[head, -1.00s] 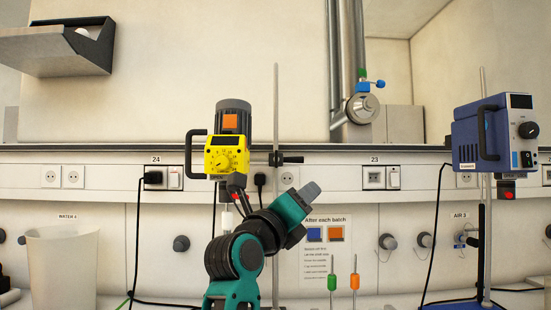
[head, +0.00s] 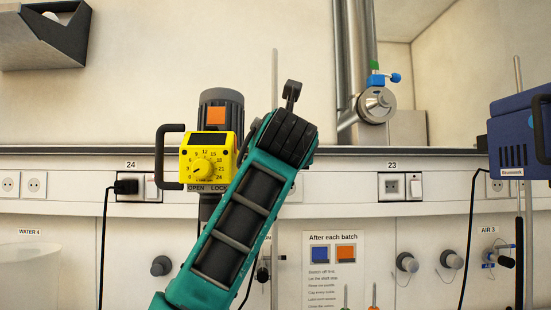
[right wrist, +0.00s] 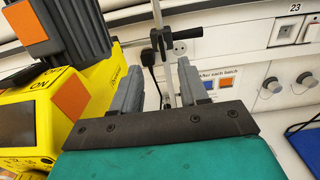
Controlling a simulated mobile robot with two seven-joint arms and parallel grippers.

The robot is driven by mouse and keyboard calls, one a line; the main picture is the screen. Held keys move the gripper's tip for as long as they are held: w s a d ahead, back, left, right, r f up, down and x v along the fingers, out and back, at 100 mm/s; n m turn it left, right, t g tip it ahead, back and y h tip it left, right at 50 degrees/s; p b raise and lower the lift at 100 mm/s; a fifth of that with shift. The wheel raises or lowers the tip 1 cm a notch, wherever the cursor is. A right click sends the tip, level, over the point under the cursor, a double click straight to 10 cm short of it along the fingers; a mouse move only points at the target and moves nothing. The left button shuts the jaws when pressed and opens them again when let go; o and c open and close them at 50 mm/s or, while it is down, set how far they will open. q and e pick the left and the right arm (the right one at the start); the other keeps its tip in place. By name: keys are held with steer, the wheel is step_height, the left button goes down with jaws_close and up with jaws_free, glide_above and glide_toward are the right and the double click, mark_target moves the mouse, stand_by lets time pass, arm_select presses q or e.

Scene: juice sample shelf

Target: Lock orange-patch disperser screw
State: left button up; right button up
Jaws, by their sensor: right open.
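The orange-patch disperser (head: 208,150) hangs at centre left in the head view, with a yellow housing, dial, grey motor and orange patch (head: 216,116). The words OPEN and LOCK show along its lower front edge. Its lower part is mostly behind my right arm, and I cannot make out the screw. In the right wrist view the disperser (right wrist: 98,88) fills the left side, very close. My right gripper (right wrist: 162,76) is open and empty, to the right of the housing, its fingers pointing toward the stand rod. My left gripper is not in view.
The stand rod (right wrist: 159,18) with its black clamp (right wrist: 165,42) lies just beyond my right fingers. A blue device (head: 512,140) stands at the far right in the head view. An instruction sheet (head: 334,262) and wall sockets (head: 391,186) are behind.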

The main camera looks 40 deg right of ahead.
steer(key=p+x, duration=0.2)
steer(key=x, duration=0.9)
steer(key=shift+c, duration=0.3)
jaws_close()
